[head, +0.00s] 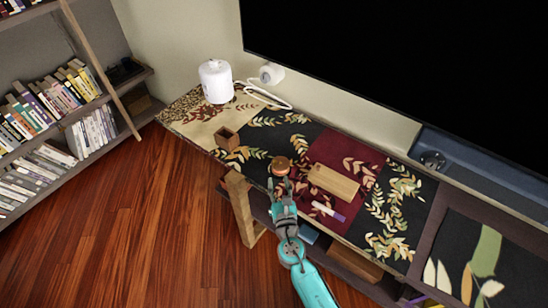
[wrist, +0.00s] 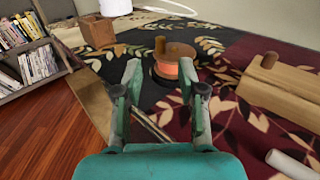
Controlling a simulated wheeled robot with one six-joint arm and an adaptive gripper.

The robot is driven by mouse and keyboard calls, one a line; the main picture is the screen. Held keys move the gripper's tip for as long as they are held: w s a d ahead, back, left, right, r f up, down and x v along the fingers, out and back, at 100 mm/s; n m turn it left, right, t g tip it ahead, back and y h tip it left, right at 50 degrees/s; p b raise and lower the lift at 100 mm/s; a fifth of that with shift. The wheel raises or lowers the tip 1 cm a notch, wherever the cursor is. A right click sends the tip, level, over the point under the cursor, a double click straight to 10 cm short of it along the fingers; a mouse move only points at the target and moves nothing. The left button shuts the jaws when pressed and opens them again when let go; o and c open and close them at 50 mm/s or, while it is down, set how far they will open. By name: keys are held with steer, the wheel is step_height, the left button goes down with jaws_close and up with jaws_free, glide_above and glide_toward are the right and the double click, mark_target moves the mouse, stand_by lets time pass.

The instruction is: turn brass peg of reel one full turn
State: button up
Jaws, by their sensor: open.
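The reel (head: 280,165) stands on the patterned table runner, near the front edge of the table. In the wrist view the reel (wrist: 174,63) has a brown wooden top and orange thread around its middle. A short brass-brown peg (wrist: 160,45) stands up from the left side of its top. My gripper (wrist: 163,72) is open, with its two teal fingers apart and nothing between them. It is in front of the reel and seems not to touch it. In the head view my gripper (head: 281,186) is just below the reel, and its fingertips are too small to make out well.
A wooden block (head: 334,182) and a purple-and-white marker (head: 328,211) lie right of the reel. A white canister (head: 215,81) is at the back left. A large dark screen (head: 420,70) hangs behind.

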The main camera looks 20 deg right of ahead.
mark_target(275, 164)
steer(key=w, duration=0.3)
steer(key=w+d, duration=0.1)
steer(key=w, duration=0.5)
steer(key=shift+w+d, duration=0.2)
steer(key=shift+d, duration=0.1)
jaws_close()
